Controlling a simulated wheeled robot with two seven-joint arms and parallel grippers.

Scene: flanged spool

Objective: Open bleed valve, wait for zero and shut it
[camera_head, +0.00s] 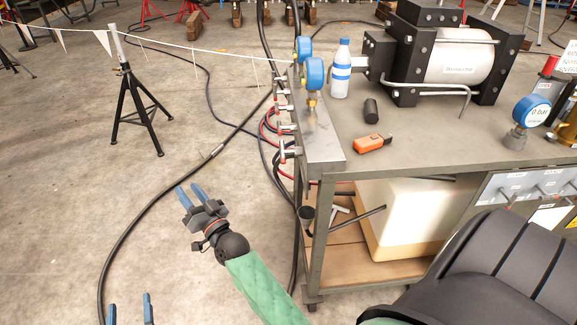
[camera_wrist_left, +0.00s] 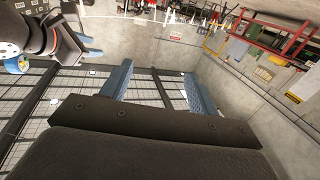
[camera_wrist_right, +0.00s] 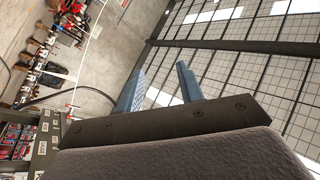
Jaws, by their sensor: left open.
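A steel manifold (camera_head: 318,135) runs along the bench's left edge. Several small valves with T-handles (camera_head: 288,150) stick out from its left side; I cannot tell which is the bleed valve or whether any is open. Two blue gauges (camera_head: 313,73) stand on the manifold, their dials turned away. Another blue-rimmed gauge (camera_head: 532,111) at the right reads 0 bar. My right gripper (camera_head: 190,196) is open and empty over the floor, left of the bench and apart from the valves. My left gripper (camera_head: 130,308) is open and empty at the bottom left; only its fingertips show there.
On the bench (camera_head: 425,140) are a bottle (camera_head: 341,70), a black cylinder (camera_head: 371,111), an orange tool (camera_head: 373,143) and a large machine (camera_head: 455,55). Hoses hang below the valves. A black stand (camera_head: 140,115) holds a flag line. The floor around my grippers is clear apart from a cable (camera_head: 150,205).

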